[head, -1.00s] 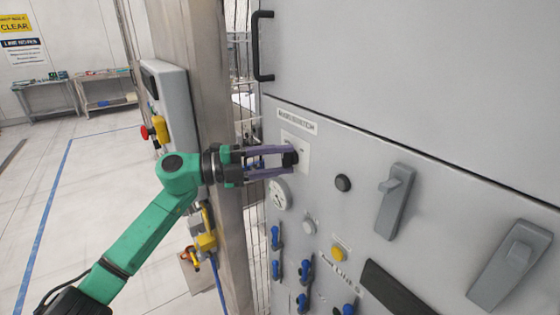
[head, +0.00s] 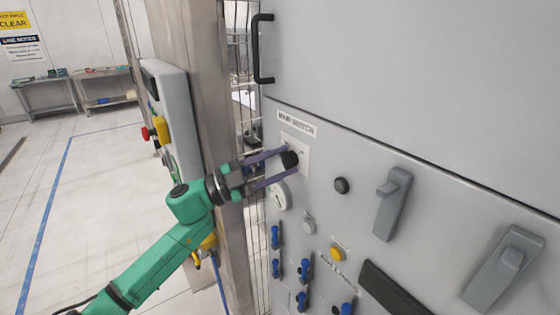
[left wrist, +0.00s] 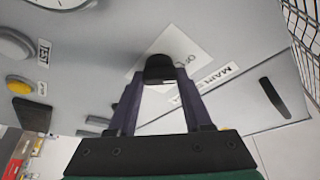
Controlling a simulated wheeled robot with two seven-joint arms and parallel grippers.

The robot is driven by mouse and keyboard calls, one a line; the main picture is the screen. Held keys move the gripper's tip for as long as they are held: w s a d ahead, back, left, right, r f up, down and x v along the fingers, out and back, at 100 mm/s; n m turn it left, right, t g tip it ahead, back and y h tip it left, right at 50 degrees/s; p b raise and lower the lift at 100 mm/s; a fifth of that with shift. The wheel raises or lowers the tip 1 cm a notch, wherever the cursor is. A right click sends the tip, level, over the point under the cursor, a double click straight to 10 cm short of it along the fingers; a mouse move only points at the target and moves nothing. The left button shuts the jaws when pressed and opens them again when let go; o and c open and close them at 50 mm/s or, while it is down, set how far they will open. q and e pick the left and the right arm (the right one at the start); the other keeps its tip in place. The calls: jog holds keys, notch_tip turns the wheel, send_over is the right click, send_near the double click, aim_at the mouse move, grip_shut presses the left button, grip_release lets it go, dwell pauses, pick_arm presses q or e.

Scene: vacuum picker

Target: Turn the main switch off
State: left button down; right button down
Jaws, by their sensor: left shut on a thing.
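The main switch is a black knob (head: 289,159) on a pale square plate (head: 303,153), under a label reading "MAIN SWITCH" (head: 297,124) on the grey cabinet. My left gripper (head: 285,168) reaches it from the left, its purple fingers shut on the knob. In the left wrist view the fingers (left wrist: 160,82) close on the black knob (left wrist: 159,66). The plate (left wrist: 178,50) there carries the letters "OF", the rest being covered. The fingers hide part of the knob, so its exact pointing is hard to tell. My right gripper is not in view.
A round gauge (head: 278,195) sits just below the knob. A black button (head: 341,185), two grey lever handles (head: 393,204) and several blue handles (head: 275,237) are on the same panel. A steel post (head: 195,80) stands close to my left arm.

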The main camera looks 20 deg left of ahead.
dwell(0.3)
pick_arm(q)
jog(key=shift+c, duration=1.6)
grip_release()
jog(key=b+v, duration=0.6)
jog(key=v, duration=0.8)
jog(key=shift+s+a+f+b, duration=0.15)
jog(key=shift+a+b, duration=0.05)
jog(key=shift+b, duration=0.1)
